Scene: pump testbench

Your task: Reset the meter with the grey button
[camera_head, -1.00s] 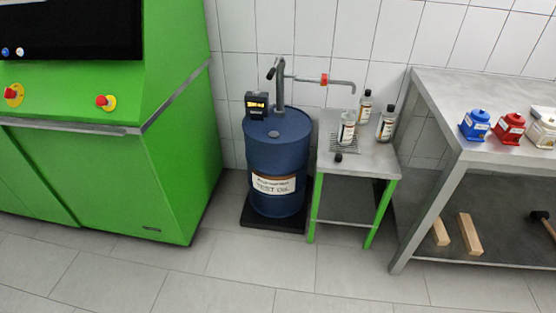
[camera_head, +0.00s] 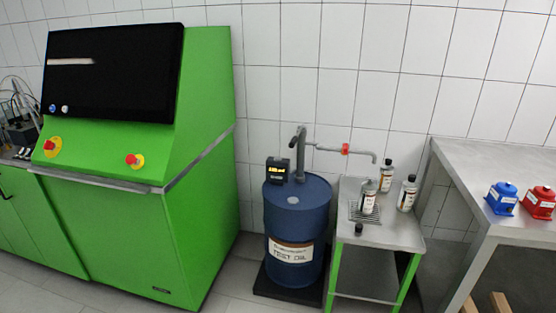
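The meter (camera_head: 278,170) is a small black box with a lit yellow display, at the top left edge of the blue test oil drum (camera_head: 296,222). Its digits are too small to read surely, and I cannot make out a grey button on it. A grey pump (camera_head: 300,150) rises from the drum, with a spout pipe (camera_head: 362,152) reaching right over the small table. Neither of my grippers is in view.
A green console (camera_head: 200,210) with a dark screen and red-yellow knobs stands left of the drum. A small green-legged table (camera_head: 385,235) with several bottles stands right of it, then a grey workbench (camera_head: 470,180) with blue (camera_head: 502,198) and red (camera_head: 538,203) containers. Some floor shows in front.

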